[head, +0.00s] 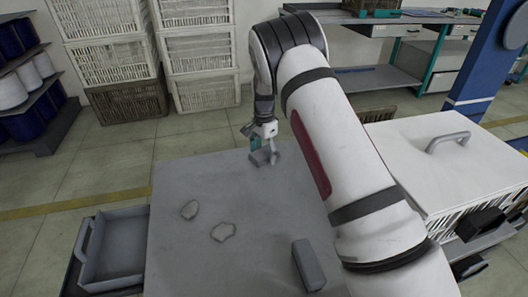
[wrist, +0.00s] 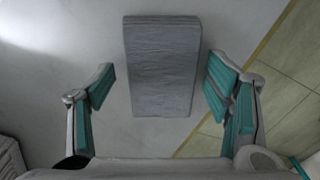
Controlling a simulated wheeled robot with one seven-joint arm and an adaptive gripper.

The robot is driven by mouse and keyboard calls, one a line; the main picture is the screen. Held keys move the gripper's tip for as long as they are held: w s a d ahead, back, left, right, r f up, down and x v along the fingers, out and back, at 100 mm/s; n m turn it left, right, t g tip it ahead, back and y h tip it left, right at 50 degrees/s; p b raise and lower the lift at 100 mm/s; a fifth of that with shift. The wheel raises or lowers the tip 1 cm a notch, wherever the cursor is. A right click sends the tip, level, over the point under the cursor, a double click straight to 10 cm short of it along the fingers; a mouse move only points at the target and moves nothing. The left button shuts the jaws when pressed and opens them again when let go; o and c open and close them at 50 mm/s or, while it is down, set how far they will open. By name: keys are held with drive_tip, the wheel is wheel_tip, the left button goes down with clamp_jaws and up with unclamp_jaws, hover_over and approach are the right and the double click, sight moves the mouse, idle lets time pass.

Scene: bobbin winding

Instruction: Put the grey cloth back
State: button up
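The grey cloth (wrist: 160,65) is a folded, oblong slab with a creased surface, lying on the grey table top. In the wrist view it lies between the two teal-padded fingers of my gripper (wrist: 160,85), with a gap on each side. In the head view my gripper (head: 265,143) is low over the far edge of the table, and the cloth (head: 261,157) shows small just below it, partly hidden by the fingers. My gripper is open and holds nothing.
An open grey drawer (head: 112,250) stands at left. A white lidded basket (head: 430,160) is at right. White crates (head: 110,62) stand behind.

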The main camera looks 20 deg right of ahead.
sight(264, 153)
wheel_tip(264, 153, up, 12)
drive_tip(key=p, duration=0.4)
drive_tip(key=shift+r, duration=0.2)
drive_tip(key=shift+r, duration=0.1)
drive_tip(key=s+r+n+y, duration=0.1)
drive_tip(key=s+r+n, duration=0.5)
drive_tip(key=s+r, duration=1.75)
drive_tip(key=s+f+n, duration=0.2)
drive_tip(key=s+n, duration=0.1)
drive_tip(key=s, duration=1.1)
drive_tip(key=s+f+n+h, duration=0.1)
drive_tip(key=s+n, duration=0.3)
drive_tip(key=s, duration=1.1)
drive_tip(key=shift+s+f+n, duration=0.25)
drive_tip(key=shift+f+n, duration=0.05)
drive_tip(key=shift+f, duration=0.6)
